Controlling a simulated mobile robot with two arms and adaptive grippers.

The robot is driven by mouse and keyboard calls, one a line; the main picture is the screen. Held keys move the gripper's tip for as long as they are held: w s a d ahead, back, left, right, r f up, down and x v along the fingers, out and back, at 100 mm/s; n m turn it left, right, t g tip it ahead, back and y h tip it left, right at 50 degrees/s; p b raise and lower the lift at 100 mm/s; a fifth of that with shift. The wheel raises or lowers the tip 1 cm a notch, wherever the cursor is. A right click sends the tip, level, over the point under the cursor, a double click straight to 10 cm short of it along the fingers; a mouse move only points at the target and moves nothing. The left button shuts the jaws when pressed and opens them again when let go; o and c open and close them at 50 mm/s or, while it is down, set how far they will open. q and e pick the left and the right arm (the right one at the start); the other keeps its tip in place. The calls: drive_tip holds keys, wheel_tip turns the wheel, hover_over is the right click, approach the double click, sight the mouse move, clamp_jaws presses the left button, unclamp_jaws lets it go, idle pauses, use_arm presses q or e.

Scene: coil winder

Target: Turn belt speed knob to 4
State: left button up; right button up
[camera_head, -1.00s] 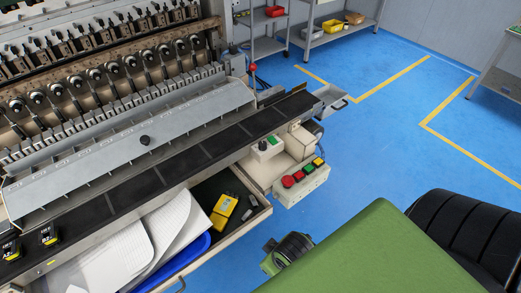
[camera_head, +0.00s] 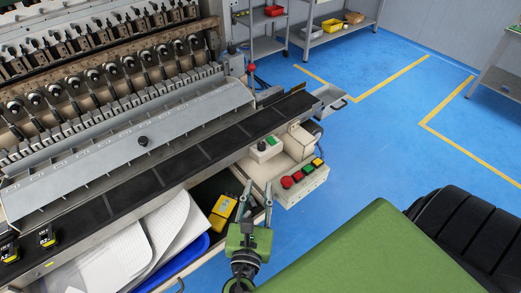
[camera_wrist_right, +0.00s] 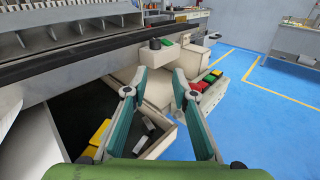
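A small box (camera_head: 268,153) beside the black belt carries a black knob (camera_head: 261,146) and a green part. The box also shows ahead in the right wrist view, with its black knob (camera_wrist_right: 155,43) and green part (camera_wrist_right: 167,42). I cannot read any speed marks on it. My right gripper (camera_head: 258,188) is open and empty, below and apart from the box, above the open drawer area. In the right wrist view its two fingers (camera_wrist_right: 160,80) stand apart. My left gripper is not in view.
A panel with red and green buttons (camera_head: 303,180) is at the right of the gripper. The open drawer (camera_head: 190,261) holds white sheets, a blue tray and a yellow item (camera_head: 222,211). Blue floor is free at right.

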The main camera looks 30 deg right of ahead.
sight(261, 148)
drive_tip(key=shift+n+t, duration=0.4)
drive_tip(key=shift+n, duration=0.2)
drive_tip(key=p+x, duration=0.1)
drive_tip(key=x, duration=0.3)
drive_tip(key=p+x, duration=0.1)
drive_tip(key=x, duration=0.3)
drive_tip(key=r+p+x, duration=0.1)
drive_tip(key=x, duration=0.3)
drive_tip(key=shift+w+a, duration=0.1)
drive_tip(key=shift+w, duration=0.3)
drive_tip(key=shift+w+d, duration=0.35)
drive_tip(key=shift+w, duration=0.05)
clamp_jaws()
